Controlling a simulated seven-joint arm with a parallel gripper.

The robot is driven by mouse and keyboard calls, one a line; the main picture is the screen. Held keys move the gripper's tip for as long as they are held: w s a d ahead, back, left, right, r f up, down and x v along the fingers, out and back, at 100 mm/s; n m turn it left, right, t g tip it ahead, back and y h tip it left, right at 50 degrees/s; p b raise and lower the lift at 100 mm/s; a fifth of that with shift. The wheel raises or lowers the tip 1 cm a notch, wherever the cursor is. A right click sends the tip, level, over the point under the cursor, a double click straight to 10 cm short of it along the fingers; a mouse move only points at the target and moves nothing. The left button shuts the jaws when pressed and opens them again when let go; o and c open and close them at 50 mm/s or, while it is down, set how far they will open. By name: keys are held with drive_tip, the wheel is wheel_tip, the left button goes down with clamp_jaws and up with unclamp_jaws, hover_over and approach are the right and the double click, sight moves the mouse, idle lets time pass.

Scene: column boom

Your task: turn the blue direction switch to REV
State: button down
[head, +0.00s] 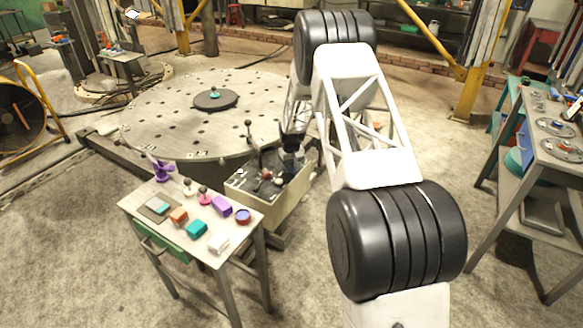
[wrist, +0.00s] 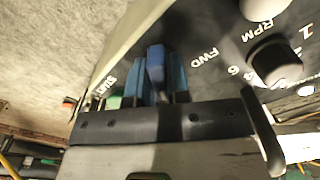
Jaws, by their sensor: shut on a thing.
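The blue direction switch (wrist: 155,64) is on the dark control panel (wrist: 205,75) in the wrist view. My gripper (wrist: 160,70) is shut on it, with one blue finger on each side of the handle. The printed FWD label shows to the right of the switch. No REV label is visible; my gripper covers the lower part of the panel. In the head view my gripper (head: 291,160) is at the panel on the pale control box (head: 262,203), and the switch cannot be made out there.
A black knob (wrist: 274,62) with numbers and an RPM label is right of the switch. A green START button (wrist: 114,102) is left. In the head view, a lever (head: 249,130) rises from the box. A small table (head: 160,228) with several coloured objects stands left, beside the round perforated plate (head: 165,115).

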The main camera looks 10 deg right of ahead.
idle(0.4)
drive_tip(key=c, duration=1.1)
unclamp_jaws()
drive_tip(key=shift+r, duration=3.95)
